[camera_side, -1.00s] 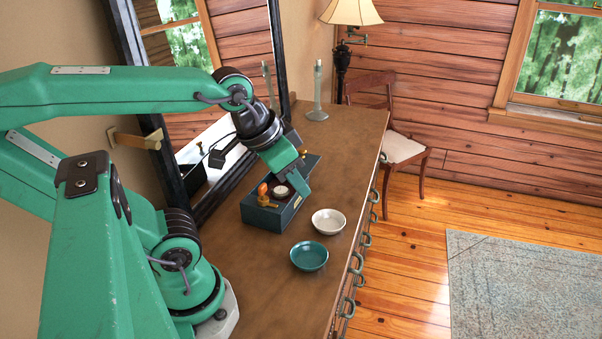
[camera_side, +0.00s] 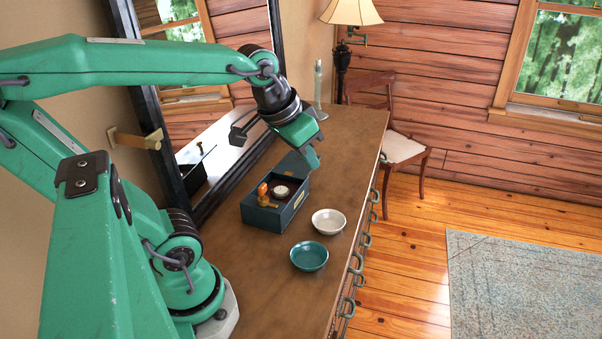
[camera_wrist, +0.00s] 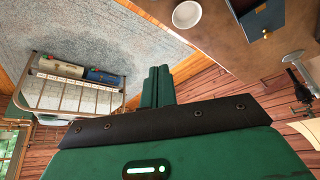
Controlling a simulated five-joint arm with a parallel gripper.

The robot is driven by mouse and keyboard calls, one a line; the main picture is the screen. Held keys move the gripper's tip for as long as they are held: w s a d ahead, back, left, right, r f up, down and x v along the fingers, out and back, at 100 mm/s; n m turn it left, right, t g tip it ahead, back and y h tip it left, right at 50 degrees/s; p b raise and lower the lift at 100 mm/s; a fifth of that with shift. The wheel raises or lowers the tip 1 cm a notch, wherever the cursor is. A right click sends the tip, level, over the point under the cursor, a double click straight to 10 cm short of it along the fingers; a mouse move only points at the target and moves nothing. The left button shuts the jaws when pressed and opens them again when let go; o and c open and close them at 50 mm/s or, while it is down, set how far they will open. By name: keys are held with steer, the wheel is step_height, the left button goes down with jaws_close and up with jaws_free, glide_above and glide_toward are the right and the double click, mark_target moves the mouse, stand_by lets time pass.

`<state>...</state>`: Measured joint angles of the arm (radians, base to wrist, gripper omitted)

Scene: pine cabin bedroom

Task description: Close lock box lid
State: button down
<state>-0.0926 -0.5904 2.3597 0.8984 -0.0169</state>
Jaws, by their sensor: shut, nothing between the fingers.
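The lock box (camera_side: 268,217) is a dark teal box on the dresser, its inside showing from above. Its lid (camera_side: 294,164) stands open at the far end; a dark blue panel with a small brass fitting (camera_wrist: 263,17) in the wrist view appears to be this lid. An orange-and-brass stamp-like object (camera_side: 263,194) and a round pale item (camera_side: 281,191) are inside the box. My gripper (camera_side: 314,163) is shut and empty, beyond the box beside the lid; I cannot tell whether they touch. Its closed fingers also show in the wrist view (camera_wrist: 159,82).
A white bowl (camera_side: 328,222) and a teal bowl (camera_side: 309,256) stand right of the box on the brown dresser top (camera_side: 262,285). A mirror (camera_side: 232,140) leans along the wall side. A candlestick (camera_side: 318,92) and lamp (camera_side: 350,15) are at the far end.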

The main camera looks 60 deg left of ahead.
steer(key=w+a+r+n+g+y, duration=0.15)
steer(key=w+a+n, duration=0.35)
steer(key=w+a, duration=1)
steer(key=w+a+f+n, duration=0.1)
steer(key=a+f, duration=0.3)
steer(key=a, duration=0.6)
steer(key=w+a+f+n, duration=0.1)
steer(key=a+f, duration=0.3)
steer(key=a, duration=0.7)
steer(key=shift+w+a+f+n+g+y, duration=0.15)
steer(key=shift+w+a+n+g+y, duration=0.2)
steer(key=shift+n, duration=0.45)
steer(key=shift+f, duration=0.1)
glide_above(297, 160)
steer(key=w+a, duration=0.2)
steer(key=w, duration=0.1)
steer(key=shift+w+f, duration=0.2)
steer(key=shift+f, duration=5.15)
